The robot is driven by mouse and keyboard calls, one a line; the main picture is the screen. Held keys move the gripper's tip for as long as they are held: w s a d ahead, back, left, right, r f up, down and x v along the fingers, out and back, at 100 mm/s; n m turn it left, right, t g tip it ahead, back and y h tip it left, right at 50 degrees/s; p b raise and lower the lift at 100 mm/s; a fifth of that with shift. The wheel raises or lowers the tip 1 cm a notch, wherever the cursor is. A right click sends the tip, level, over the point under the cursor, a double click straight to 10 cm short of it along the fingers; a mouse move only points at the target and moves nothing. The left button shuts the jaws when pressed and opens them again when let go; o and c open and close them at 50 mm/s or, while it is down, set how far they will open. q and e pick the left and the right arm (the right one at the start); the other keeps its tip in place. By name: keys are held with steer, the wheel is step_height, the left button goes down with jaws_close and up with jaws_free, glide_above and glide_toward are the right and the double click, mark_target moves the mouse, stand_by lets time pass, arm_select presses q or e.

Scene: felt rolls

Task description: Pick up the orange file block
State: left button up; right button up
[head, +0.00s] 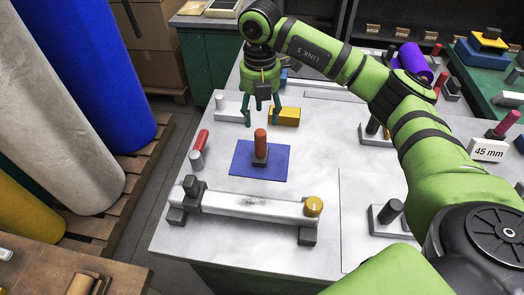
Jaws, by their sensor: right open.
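An orange-yellow block (286,117), which looks like the orange file block, lies on the white worktable (320,140), behind the blue felt square. My right gripper (262,118) points down with its fingers spread and nothing between them. Its right finger overlaps the left end of the block in the picture. I cannot tell whether they touch. A dark block with an orange-brown upright handle (260,142) stands on the blue felt square (240,166), in front of the gripper. My left gripper is out of view.
A white roller bar (250,204) with a yellow knob (313,206) lies across the front. Dark pegs on plates stand at right, near my right arm. Large felt rolls (50,100) stand beyond the left edge.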

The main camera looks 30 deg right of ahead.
mark_target(260, 132)
steer(key=f+b, duration=0.1)
steer(key=s+a+f+b, duration=0.1)
steer(key=f, duration=0.1)
steer(key=shift+s+b, duration=0.2)
steer(key=shift+b, duration=0.15)
steer(key=shift+w+d+f+b, duration=0.1)
steer(key=shift+w+f+b, duration=0.05)
steer(key=shift+f+b, duration=0.35)
steer(key=shift+w+d+f+b, duration=0.15)
steer(key=shift+f+b, duration=0.2)
steer(key=shift+f, duration=0.25)
steer(key=shift+w+f, duration=0.15)
steer(key=shift+f, duration=0.1)
steer(key=shift+f+p, duration=0.5)
steer(key=shift+f, duration=0.05)
steer(key=shift+s+f, duration=0.2)
steer(key=shift+f, duration=0.15)
step_height(260, 132, down, 5)
steer(key=shift+w+d+r+p, duration=0.1)
steer(key=shift+w+r+p, duration=0.1)
steer(key=shift+p, duration=0.85)
steer(key=shift+s, duration=0.1)
steer(key=shift+c, duration=0.4)
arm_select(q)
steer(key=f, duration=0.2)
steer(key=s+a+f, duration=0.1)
arm_select(e)
jaws_close()
